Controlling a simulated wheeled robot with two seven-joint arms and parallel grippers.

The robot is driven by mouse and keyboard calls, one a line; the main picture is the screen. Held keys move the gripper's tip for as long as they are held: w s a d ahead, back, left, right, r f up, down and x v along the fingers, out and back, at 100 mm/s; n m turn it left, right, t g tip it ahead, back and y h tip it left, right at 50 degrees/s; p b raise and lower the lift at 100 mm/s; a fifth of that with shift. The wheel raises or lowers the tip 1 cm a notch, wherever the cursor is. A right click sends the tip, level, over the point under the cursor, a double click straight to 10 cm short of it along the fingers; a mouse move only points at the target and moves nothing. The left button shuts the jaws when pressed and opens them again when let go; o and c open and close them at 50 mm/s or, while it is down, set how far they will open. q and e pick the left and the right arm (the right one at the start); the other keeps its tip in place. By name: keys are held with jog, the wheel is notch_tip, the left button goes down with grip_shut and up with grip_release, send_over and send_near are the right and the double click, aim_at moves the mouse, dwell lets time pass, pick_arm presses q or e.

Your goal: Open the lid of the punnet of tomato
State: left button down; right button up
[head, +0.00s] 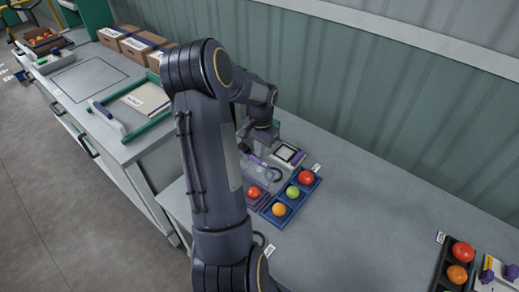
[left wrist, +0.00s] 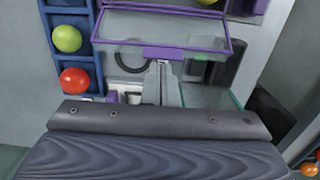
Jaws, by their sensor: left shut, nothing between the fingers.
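The clear punnet with purple edges (head: 257,197) stands on the worktop, partly hidden behind my left arm; a red tomato (head: 253,192) shows there. In the left wrist view a clear, purple-rimmed panel (left wrist: 190,42), apparently the lid, has a purple tab (left wrist: 165,53) at its near edge. I cannot tell how far the lid is open. My left gripper (head: 251,160) is over the punnet, shut and empty. In the left wrist view its fingers (left wrist: 163,68) are close to the tab; contact is unclear. My right gripper is out of view.
A blue tray (head: 271,216) with red, green and orange tomatoes is right beside the punnet. A device with a screen (head: 289,154) stands behind. A black tray (head: 441,277) is at far right. The worktop between is clear. A wall runs along the back.

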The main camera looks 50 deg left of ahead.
pick_arm(q)
notch_tip(320, 180, up, 8)
jog(key=b, duration=0.1)
jog(key=shift+w, duration=0.2)
jog(key=s+d+r+t, duration=0.2)
jog(key=d+r, duration=0.2)
jog(key=d, duration=0.4)
jog(key=s+d+r+t, duration=0.1)
jog(key=d+r, duration=0.3)
jog(key=d, duration=0.4)
jog(key=s+d+f+t+h, duration=0.1)
jog(key=s+d, duration=0.4)
jog(key=d, duration=0.2)
jog(key=s+d+m+t+h, duration=0.1)
jog(key=s+d+t+h, duration=0.1)
jog(key=s+d, duration=0.2)
jog(key=d, duration=0.3)
jog(key=shift+s+d+f+h, duration=0.25)
jog(key=shift+s+f+h, duration=0.05)
jog(key=shift+s+f, duration=0.1)
